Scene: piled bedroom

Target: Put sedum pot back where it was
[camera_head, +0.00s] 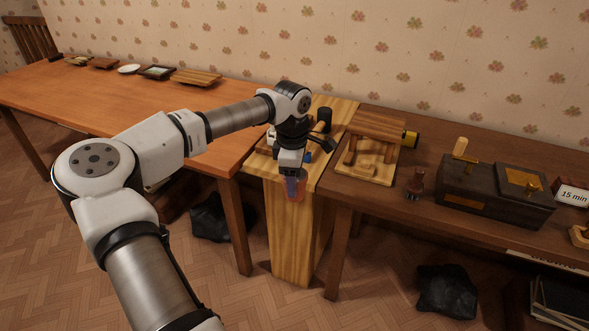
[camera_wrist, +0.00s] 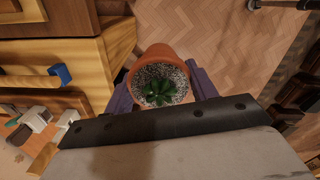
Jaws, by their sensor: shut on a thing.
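The sedum pot (camera_wrist: 158,56) is a terracotta pot with grey gravel and a small green rosette plant. My gripper (camera_wrist: 160,88) is shut on it, with purple fingers on both sides of the pot. In the head view the pot (camera_head: 299,190) shows below my gripper (camera_head: 292,184), against the front of a light wooden stand (camera_head: 290,240). The wrist view shows the floor beside the pot, and the stand's edge to its left. The pot's underside is hidden.
On the stand are a dark cylinder (camera_head: 324,119) and a small blue thing (camera_head: 308,157). An orange-brown table (camera_head: 130,95) stands left. The right-hand table holds a wooden block stool (camera_head: 376,126), a dark brown piece (camera_head: 415,182) and a dark box (camera_head: 480,188).

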